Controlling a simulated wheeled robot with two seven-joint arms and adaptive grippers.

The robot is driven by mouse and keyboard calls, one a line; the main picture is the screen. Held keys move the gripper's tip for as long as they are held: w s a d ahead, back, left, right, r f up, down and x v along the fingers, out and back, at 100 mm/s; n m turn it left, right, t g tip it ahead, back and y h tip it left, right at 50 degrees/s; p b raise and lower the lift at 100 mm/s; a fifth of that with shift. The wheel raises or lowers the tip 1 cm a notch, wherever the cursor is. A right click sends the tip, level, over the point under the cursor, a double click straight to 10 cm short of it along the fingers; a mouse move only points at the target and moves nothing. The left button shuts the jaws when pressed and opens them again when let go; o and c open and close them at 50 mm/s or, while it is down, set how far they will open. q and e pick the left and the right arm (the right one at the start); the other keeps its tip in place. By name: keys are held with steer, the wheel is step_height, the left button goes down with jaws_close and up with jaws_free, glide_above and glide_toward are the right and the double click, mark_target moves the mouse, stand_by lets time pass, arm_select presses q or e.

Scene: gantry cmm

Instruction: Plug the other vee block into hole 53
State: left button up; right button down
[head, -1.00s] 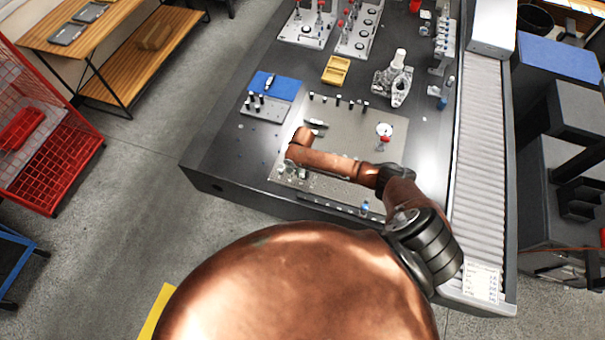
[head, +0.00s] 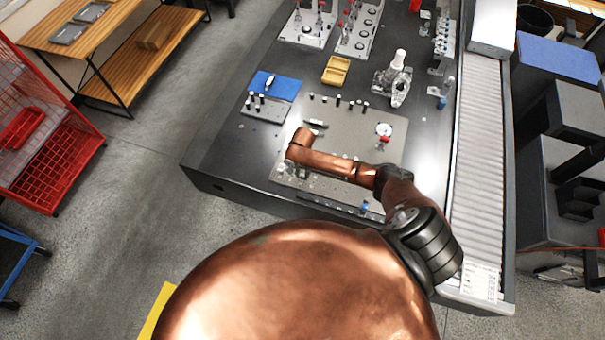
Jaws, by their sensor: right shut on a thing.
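The perforated fixture plate (head: 385,150) lies on the dark table, with rows of small holes along its near edge. My right arm reaches over it from the right. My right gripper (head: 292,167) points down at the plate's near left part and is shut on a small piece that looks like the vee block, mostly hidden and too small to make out. I cannot tell whether it touches the plate. Hole 53 cannot be picked out at this size. My left gripper is not in view.
A red-handled clamp (head: 384,140) stands on the plate's right side. Several dark pins line its back edge. A blue mat (head: 283,87), a yellow tray (head: 336,70) and a metal and white fixture (head: 396,78) stand behind. A roller conveyor (head: 472,190) runs along the right.

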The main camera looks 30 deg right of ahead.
mark_target(303, 174)
steer(key=shift+f+b, duration=0.4)
steer(key=shift+f, duration=0.55)
steer(key=c, duration=1.8)
jaws_free()
steer(key=shift+o, duration=0.2)
steer(key=shift+r, duration=0.15)
step_height(303, 174, up, 12)
steer(key=shift+f, duration=0.1)
